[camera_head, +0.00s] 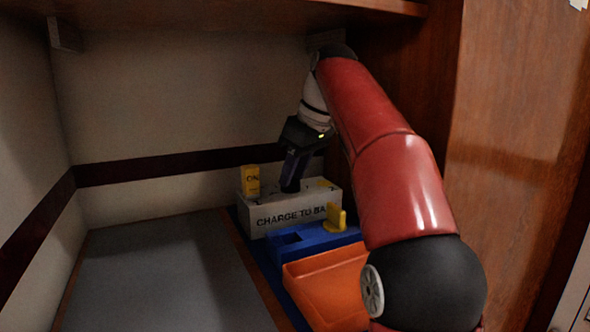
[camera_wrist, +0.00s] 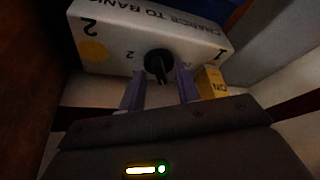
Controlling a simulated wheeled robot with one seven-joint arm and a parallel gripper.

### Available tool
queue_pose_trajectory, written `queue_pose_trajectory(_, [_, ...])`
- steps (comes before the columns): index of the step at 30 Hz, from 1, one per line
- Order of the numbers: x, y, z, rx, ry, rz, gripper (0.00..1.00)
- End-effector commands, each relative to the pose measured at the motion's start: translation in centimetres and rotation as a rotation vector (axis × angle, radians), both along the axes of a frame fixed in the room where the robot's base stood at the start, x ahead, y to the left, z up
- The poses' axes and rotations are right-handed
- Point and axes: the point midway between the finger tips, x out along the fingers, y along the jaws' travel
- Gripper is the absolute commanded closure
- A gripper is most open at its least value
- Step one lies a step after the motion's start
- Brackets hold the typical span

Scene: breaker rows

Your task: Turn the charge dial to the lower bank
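The charge dial (camera_wrist: 158,64) is a round black knob with a raised grip bar, on top of a pale box (camera_wrist: 190,31) lettered "CHARGE TO BANK". In the wrist view the lettering is upside down, with a "2" to the dial's left and a "1" to its right. The bar points roughly toward the bottom of that view, but its exact setting is hard to tell. My gripper (camera_wrist: 161,78) has its two purple fingers apart, close to the dial and on either side of it.
A yellow "ON" block (camera_head: 250,180) stands at the box's left end. A yellow lever (camera_head: 337,217) stands in front, on a blue base (camera_head: 318,239). An orange tray (camera_head: 325,285) is nearer. A bare grey surface (camera_head: 165,280) lies left; a wooden shelf (camera_head: 240,14) hangs above.

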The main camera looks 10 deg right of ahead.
Motion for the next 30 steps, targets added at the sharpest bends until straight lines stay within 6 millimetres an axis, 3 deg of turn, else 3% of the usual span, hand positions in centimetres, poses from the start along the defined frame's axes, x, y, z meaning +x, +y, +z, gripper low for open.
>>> queue_pose_trajectory(4, [-0.01, -0.01, 0.02, 0.0, 0.0, 0.0, 0.67])
queue_pose_trajectory(12, [-0.01, -0.01, 0.01, 0.0, 0.0, 0.0, 1.0])
queue_pose_trajectory(23, [-0.07, 0.04, 0.04, 0.0, 0.0, -0.032, 1.0])
queue_pose_trajectory(30, [-0.19, 0.19, 0.06, 0.0, 0.0, -0.16, 1.0])
